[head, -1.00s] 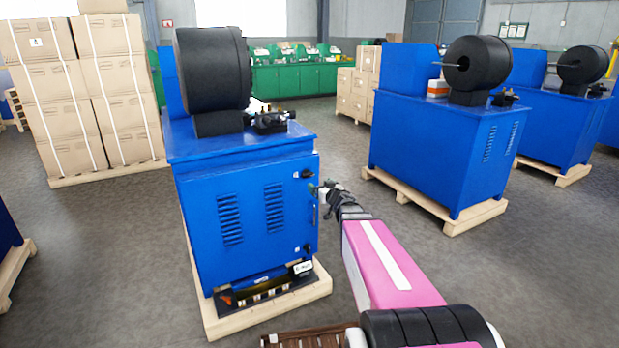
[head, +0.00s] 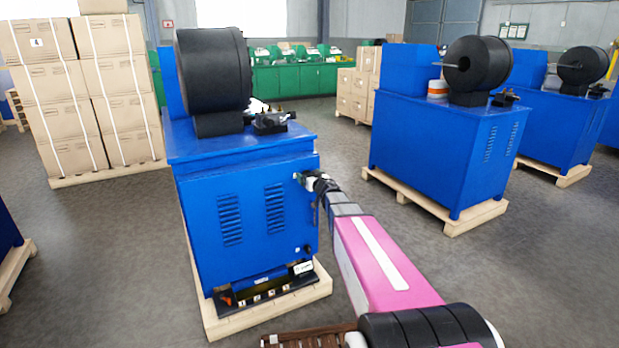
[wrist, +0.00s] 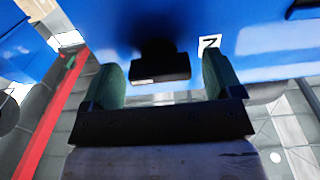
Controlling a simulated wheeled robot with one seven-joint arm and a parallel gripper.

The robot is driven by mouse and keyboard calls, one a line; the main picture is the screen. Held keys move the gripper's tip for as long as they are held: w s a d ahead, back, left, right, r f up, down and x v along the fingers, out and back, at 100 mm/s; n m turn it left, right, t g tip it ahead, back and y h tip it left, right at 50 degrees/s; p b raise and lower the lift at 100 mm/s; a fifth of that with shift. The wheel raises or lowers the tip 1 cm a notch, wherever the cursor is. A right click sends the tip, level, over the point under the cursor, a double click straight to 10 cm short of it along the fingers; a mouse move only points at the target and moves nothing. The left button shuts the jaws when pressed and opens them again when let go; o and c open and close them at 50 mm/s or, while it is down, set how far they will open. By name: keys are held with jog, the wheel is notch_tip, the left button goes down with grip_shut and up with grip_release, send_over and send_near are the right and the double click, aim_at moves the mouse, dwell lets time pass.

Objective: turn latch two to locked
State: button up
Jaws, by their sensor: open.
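Latch two is a black knob (wrist: 160,66) on the blue cabinet door, beside a small white label with a dark figure (wrist: 209,43). In the wrist view it stands between the two green fingers of my gripper (wrist: 163,76), which are open with a gap on each side. I cannot tell from the views whether the latch is turned.
A lower black latch (head: 307,249) sits on the same door. The blue machine (head: 200,235) stands on a wooden pallet (head: 215,325) with a low box at its foot. Free floor (head: 420,250) lies to the right, before another blue machine (head: 430,150). Boxes (head: 75,95) stand at left.

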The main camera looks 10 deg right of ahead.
jog(key=shift+c, duration=0.3)
jog(key=c, duration=0.9)
jog(key=shift+o, duration=0.2)
jog(key=shift+n, duration=0.4)
jog(key=n, duration=0.3)
jog(key=shift+a+n, duration=0.1)
jog(key=shift+n, duration=0.3)
jog(key=n, duration=0.9)
jog(key=shift+f, duration=0.1)
jog(key=n, duration=0.4)
jog(key=shift+a, duration=0.1)
jog(key=shift+n, duration=0.3)
